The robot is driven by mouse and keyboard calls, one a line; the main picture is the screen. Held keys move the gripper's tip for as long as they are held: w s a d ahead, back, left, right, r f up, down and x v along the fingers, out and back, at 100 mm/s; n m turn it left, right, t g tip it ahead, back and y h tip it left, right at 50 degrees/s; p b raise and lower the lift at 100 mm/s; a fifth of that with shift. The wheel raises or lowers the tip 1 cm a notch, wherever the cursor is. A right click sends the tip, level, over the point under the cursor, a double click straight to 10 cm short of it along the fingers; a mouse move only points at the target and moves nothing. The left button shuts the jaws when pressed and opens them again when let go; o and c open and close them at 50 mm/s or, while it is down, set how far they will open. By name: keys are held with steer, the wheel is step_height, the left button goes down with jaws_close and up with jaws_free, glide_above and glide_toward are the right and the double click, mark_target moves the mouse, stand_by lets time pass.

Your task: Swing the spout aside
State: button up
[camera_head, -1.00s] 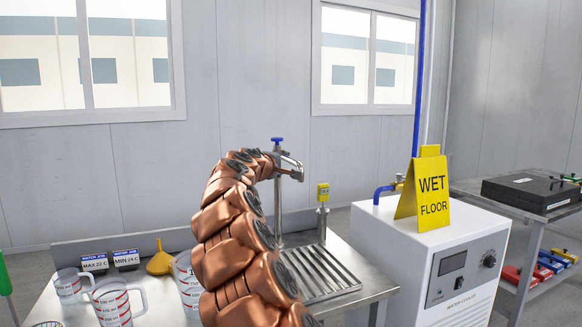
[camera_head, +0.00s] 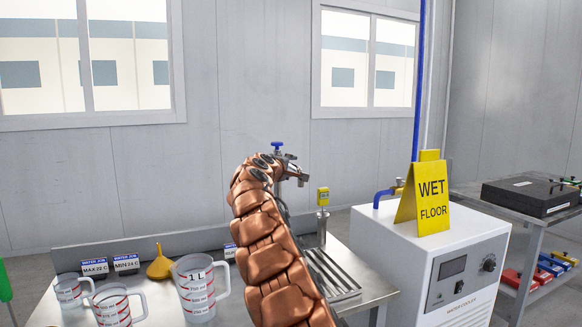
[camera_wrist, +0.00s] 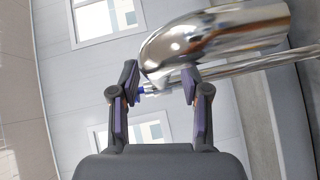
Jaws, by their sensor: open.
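The tap has a chrome spout (camera_head: 297,173) and a blue handle (camera_head: 277,145) on an upright pipe over the steel bench. My arm hides most of the pipe and my gripper in the head view. In the wrist view my gripper (camera_wrist: 159,76) is open, its two dark fingers apart with nothing clamped between them. The shiny spout (camera_wrist: 215,42) fills the upper right, just beyond the fingertips, and its rounded end reaches across the gap. I cannot tell whether a finger touches it. The pipe runs sideways below it, with the blue handle (camera_wrist: 142,90) showing between the fingers.
Measuring jugs (camera_head: 195,290) and a yellow funnel (camera_head: 159,263) stand left. A white water cooler (camera_head: 450,260) bearing a wet floor sign (camera_head: 432,198) stands right.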

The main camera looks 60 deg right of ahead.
steer(key=shift+d, duration=0.35)
steer(key=shift+c, duration=0.4)
jaws_close()
